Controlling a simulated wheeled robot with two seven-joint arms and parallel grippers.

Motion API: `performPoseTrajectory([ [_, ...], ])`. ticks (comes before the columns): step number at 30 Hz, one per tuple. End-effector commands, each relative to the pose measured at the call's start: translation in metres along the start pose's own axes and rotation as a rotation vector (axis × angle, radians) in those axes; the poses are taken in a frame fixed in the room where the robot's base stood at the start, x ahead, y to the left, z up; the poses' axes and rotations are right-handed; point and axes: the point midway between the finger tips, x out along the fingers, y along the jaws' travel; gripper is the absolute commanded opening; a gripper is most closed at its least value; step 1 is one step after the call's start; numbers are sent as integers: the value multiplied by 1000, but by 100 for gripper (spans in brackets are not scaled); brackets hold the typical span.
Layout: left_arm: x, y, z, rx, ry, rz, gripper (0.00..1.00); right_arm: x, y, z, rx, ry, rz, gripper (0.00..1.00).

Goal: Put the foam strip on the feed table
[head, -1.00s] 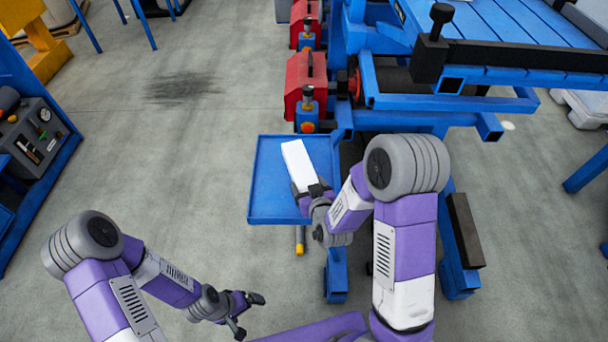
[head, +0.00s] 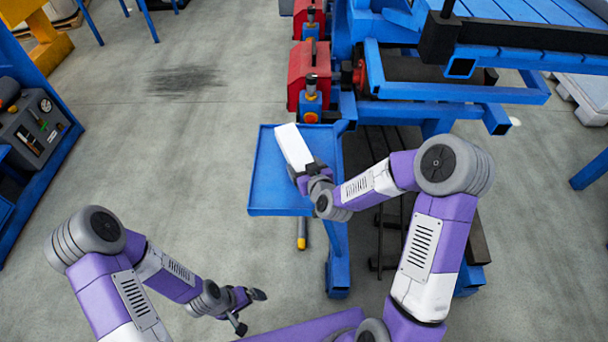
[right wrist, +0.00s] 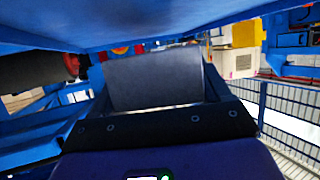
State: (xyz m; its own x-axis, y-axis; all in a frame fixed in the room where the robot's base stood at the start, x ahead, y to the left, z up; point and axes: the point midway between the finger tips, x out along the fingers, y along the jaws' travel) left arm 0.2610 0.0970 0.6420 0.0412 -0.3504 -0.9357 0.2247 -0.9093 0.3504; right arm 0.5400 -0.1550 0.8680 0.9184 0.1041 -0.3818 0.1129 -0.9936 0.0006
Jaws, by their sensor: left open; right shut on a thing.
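The white foam strip (head: 293,146) is held by my right gripper (head: 308,171), which is shut on its near end. In the head view the strip overlaps the blue tray-like table (head: 265,195); I cannot tell whether it touches it. In the right wrist view the strip (right wrist: 155,80) looks dark and stands out ahead of the jaws (right wrist: 155,120), with a blue surface (right wrist: 160,20) across the top. My left gripper (head: 248,310) is open and empty, low at the front left. Which blue surface is the feed table is not clear.
A large blue machine frame (head: 450,95) with a slatted top (head: 520,35) stands at the right. Red boxes with black handles (head: 310,75) line its left side. A grey control panel (head: 32,140) is at the far left. The floor between is clear.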

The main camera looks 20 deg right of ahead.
Motion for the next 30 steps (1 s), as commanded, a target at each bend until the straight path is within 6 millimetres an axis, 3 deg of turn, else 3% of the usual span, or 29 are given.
performPoseTrajectory([
  [7,10,-4,0,0,0,0,100,13,0,32,3,-2,1,46],
  [19,14,-5,-1,0,0,0,100,15,0,35,1,1,1,46],
  [20,13,-5,-1,0,0,0,100,14,0,35,1,0,1,81],
  [21,13,-5,0,0,0,0,100,14,0,34,1,0,1,87],
  [24,12,-5,-1,0,0,0,100,14,0,34,1,0,1,100],
  [30,12,-5,-1,0,0,0,100,14,0,34,1,0,1,100],
])
